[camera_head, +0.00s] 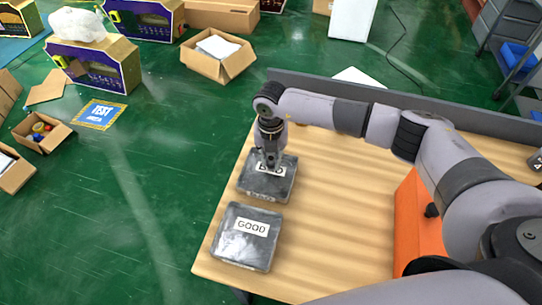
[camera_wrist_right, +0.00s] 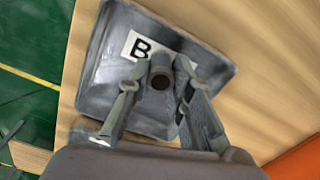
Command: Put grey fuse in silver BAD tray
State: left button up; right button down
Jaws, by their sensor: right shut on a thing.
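The silver BAD tray (camera_head: 256,187) lies on the wooden table, behind the GOOD tray. In the right wrist view the BAD tray (camera_wrist_right: 102,88) fills the middle, its label partly hidden by my gripper. My right gripper (camera_head: 270,164) points down over the BAD tray. In the right wrist view my right gripper (camera_wrist_right: 158,88) is shut on the grey fuse (camera_wrist_right: 161,72), a small cylinder with a dark round end, between its fingertips. The fuse is over the tray; I cannot tell whether it touches the tray floor. My left gripper is not in view.
The silver GOOD tray (camera_head: 240,250) lies in front of the BAD tray near the table's left edge. The wooden table (camera_head: 335,220) is clear to the right of the trays. An orange block (camera_head: 409,220) stands farther right. A low grey wall (camera_head: 330,85) runs along the back.

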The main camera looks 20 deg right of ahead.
aim_at(271, 158)
jog(key=shift+f, duration=0.1)
jog(key=shift+f, duration=0.15)
jog(key=c, duration=1.4)
grip_release()
jog(key=shift+c, duration=0.2)
jog(key=shift+r, duration=0.35)
notch_tip(271, 158, up, 12)
jog(key=b, duration=0.3)
jog(key=shift+f, duration=0.15)
